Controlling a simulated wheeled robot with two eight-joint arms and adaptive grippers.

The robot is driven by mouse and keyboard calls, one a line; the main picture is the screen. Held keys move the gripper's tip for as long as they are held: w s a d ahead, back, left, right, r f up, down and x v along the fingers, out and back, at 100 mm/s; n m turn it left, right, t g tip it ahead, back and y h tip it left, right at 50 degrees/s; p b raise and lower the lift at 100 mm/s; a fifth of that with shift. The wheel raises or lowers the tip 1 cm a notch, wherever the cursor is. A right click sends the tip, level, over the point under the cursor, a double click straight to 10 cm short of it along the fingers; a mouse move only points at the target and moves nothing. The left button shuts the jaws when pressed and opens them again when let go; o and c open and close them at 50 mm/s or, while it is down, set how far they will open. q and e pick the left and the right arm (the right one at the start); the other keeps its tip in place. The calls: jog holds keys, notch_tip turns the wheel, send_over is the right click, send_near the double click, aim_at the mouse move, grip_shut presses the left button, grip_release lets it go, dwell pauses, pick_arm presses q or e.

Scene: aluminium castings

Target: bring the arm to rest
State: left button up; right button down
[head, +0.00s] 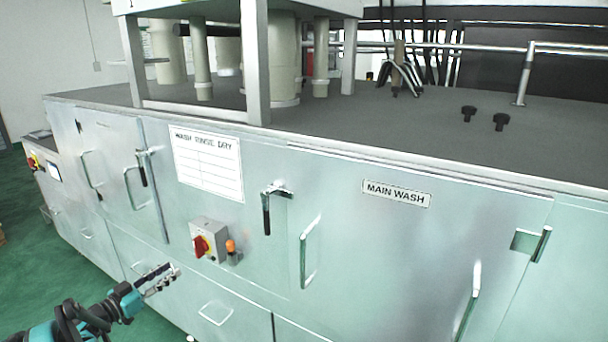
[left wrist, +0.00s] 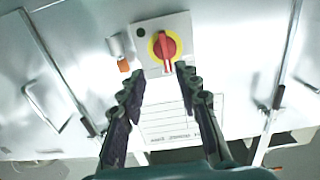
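My left gripper (head: 157,277) reaches in from the lower left in the head view, in front of the metal washing machine (head: 365,255). It looks empty. In the left wrist view its two dark fingers (left wrist: 159,85) stand apart with nothing between them. The red rotary switch (head: 201,247) sits on a grey box on the machine front, up and right of the gripper. The switch also shows just beyond the fingertips in the left wrist view (left wrist: 165,48), and I see no contact with it. My right gripper shows in neither view.
An orange button (head: 231,246) is beside the switch. Door handles (head: 308,254) and latches (head: 267,208) stick out from the machine front. A white label (head: 207,163) is above the switch. Green floor (head: 50,262) lies open at the left.

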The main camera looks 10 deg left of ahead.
pick_arm(q)
jog(key=s+d+r+n+g+y, duration=0.1)
jog(key=s+d+g, duration=0.3)
jog(key=d, duration=0.8)
jog(key=s+d+r+n+g, duration=0.1)
jog(key=s+d+g, duration=0.2)
jog(key=d, duration=0.9)
jog(key=s+d+f+n+g+y, duration=0.1)
jog(key=s+d+f+y, duration=0.1)
jog(key=s, duration=0.8)
jog(key=s+d+f+n+g+y, duration=0.1)
jog(key=s+d, duration=0.4)
jog(key=s, duration=0.5)
jog(key=shift+f+n+y, duration=0.3)
jog(key=shift+f+y, duration=0.6)
jog(key=shift+y, duration=0.5)
jog(key=shift+d, duration=0.1)
